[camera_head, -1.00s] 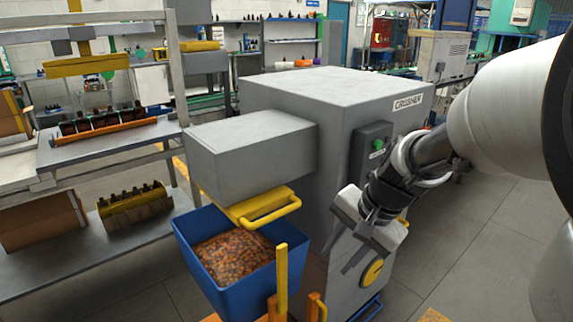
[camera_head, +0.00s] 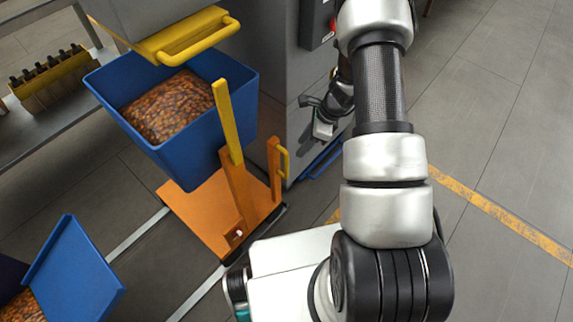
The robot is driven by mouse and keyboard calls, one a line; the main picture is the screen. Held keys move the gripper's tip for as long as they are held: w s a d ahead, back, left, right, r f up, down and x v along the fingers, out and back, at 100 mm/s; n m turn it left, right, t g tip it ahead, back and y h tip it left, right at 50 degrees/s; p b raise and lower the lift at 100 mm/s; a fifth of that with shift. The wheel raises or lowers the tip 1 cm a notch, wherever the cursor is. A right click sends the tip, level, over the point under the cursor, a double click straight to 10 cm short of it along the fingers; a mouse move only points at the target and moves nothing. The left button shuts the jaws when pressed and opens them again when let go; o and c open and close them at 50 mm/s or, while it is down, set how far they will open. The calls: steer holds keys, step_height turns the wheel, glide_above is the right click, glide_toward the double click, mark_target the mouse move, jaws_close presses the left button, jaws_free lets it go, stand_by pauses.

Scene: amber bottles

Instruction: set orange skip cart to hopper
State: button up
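The orange skip cart (camera_head: 196,215) stands on the floor in front of the grey crusher (camera_head: 262,75). It has a yellow upright lever (camera_head: 228,125) and an orange post with a yellow grip (camera_head: 284,162). A blue skip (camera_head: 195,165) full of amber shards (camera_head: 168,105) appears above the cart's base, below the crusher's yellow-handled chute (camera_head: 185,38). Which parts join skip and cart is hidden. My gripper (camera_head: 306,124) is low beside the crusher's front, right of the cart's post and apart from it. Its fingers look spread and empty, partly hidden by my arm.
Another blue container (camera_head: 75,270) with amber pieces is at the lower left. Pale strips (camera_head: 138,235) run along the floor by the cart. A shelf with a yellow bottle rack (camera_head: 50,80) is at the upper left. The floor at the right is clear, with a yellow line (camera_head: 500,215).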

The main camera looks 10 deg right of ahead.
steer(key=b, duration=0.3)
glide_above(287, 176)
steer(key=f, duration=0.8)
steer(key=w+f, duration=0.1)
steer(key=f, duration=0.4)
jaws_close()
